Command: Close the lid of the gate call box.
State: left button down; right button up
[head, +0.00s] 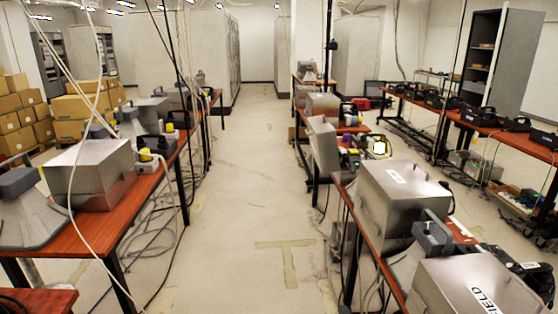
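Neither of my grippers is in the head view. Several silver metal boxes stand on the tables. On the right table, one box (405,205) has a small white label on its top, too small to read for certain. A nearer box (470,290) at the bottom right has a label reading "FIELD", cut by the frame edge. I cannot tell which box is the gate call box. The tops of these two boxes look shut.
A long red-brown table (112,226) on the left holds another metal box (93,172) and a grey horn (30,215). Cables hang down and trail on the floor. A wide bare aisle (255,180) runs between the tables. Cardboard boxes (85,107) are stacked at left.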

aim_at(323, 137)
jog(key=i+z, duration=0.15)
jog(key=i, duration=0.4)
jog(key=i+j+z, duration=0.15)
jog(key=i, duration=0.4)
jog(key=i+j+z, duration=0.15)
jog(key=i, duration=0.4)
jog(key=i+j+z, duration=0.1)
jog(key=i+z, duration=0.25)
jog(key=z, duration=0.15)
